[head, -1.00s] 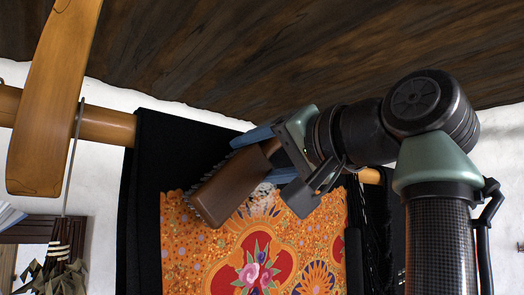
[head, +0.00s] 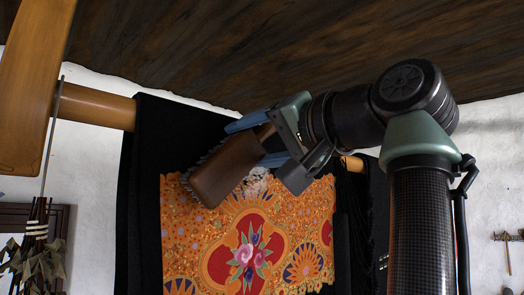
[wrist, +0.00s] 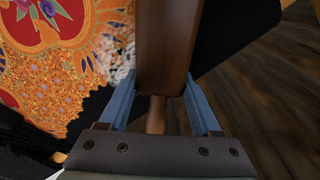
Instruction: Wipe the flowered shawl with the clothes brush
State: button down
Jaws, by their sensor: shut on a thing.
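The flowered shawl (head: 205,235) is orange with red, blue and pink flowers and a black border. It hangs over a wooden pole, and it also shows in the wrist view (wrist: 40,85). A whitish, fuzzy patch (head: 257,182) lies on its upper part. My gripper (head: 270,142) is shut on the handle of the clothes brush (head: 222,172), a brown wooden block with dark bristles. The brush is in front of the shawl's upper part, its bristles turned toward the cloth. In the wrist view the brush (wrist: 165,45) stands between the blue fingers. Whether the bristles touch the cloth is hidden.
The wooden pole (head: 98,106) runs behind, and a thick wooden post (head: 30,90) stands at left. A dried bunch (head: 35,255) hangs at lower left. Dark planks (head: 300,45) are overhead. A peg rack (head: 508,237) is on the right wall.

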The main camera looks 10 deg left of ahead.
aim_at(183, 135)
jog(key=shift+s+a+b, duration=0.35)
jog(key=shift+s+a, duration=0.45)
jog(key=shift+s, duration=0.1)
jog(key=shift+s+a+f+b, duration=0.1)
jog(key=shift+s+a+b, duration=0.7)
jog(key=shift+s, duration=0.3)
jog(key=shift+s+a+b, duration=0.75)
jog(key=shift+s+a, duration=0.05)
jog(key=shift+s, duration=0.25)
jog(key=shift+s+a, duration=0.5)
jog(key=shift+s, duration=0.15)
jog(key=shift+d, duration=0.15)
jog(key=shift+s+d+b, duration=0.35)
jog(key=shift+d+b, duration=0.1)
jog(key=shift+d, duration=0.1)
jog(key=shift+b+v, duration=0.4)
jog(key=shift+v, duration=1.9)
jog(key=shift+w, duration=0.1)
